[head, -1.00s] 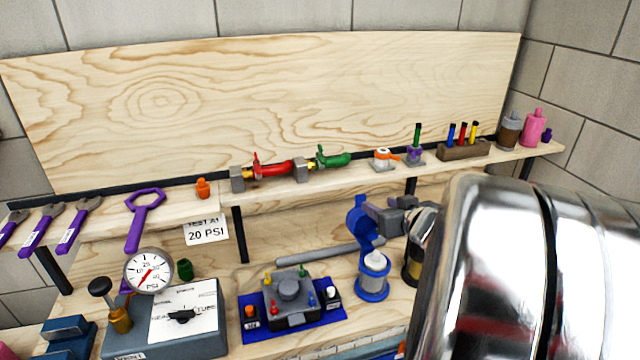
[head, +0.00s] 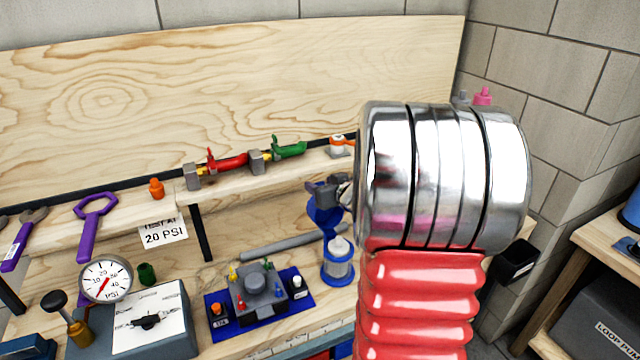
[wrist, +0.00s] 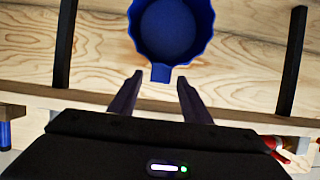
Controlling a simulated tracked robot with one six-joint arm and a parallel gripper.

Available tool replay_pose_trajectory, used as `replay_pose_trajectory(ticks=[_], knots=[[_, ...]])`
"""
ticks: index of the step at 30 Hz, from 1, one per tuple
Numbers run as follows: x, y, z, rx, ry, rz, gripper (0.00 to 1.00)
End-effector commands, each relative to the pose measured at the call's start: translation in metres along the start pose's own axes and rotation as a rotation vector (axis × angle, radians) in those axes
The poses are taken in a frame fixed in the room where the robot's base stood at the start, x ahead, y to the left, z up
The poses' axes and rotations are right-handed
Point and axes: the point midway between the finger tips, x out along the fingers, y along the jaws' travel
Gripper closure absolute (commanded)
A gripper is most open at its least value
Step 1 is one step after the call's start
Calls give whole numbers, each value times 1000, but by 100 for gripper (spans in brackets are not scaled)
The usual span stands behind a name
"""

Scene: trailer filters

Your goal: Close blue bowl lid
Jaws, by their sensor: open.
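The blue bowl (head: 338,275) stands upright on the bench in the head view with a white filter showing in it. Its blue lid (head: 322,217) stands raised, open, above and behind it, partly covered by my gripper (head: 322,190). In the wrist view the lid (wrist: 201,48) shows as a round scalloped blue cup with a small tab pointing towards my gripper (wrist: 157,88). My jaws are apart and empty, one finger on either side of the tab's line. I cannot tell whether they touch it.
A blue mat with a grey valve block (head: 258,287) is further left. The shelf above carries a red fitting (head: 230,161) and a green fitting (head: 290,149). My arm hides the area right of the bowl.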

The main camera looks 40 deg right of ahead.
Motion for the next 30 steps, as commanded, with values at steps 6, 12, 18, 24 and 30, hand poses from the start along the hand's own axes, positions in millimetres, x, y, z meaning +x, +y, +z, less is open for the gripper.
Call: replay_pose_trajectory(ticks=[6,12,18,24,30], knots=[[17,0,1,0,-1,-1,56],[20,0,0,0,1,0,56],[20,0,0,0,0,-1,60],[20,-1,0,0,0,-1,74],[20,-1,0,0,0,-1,88]])
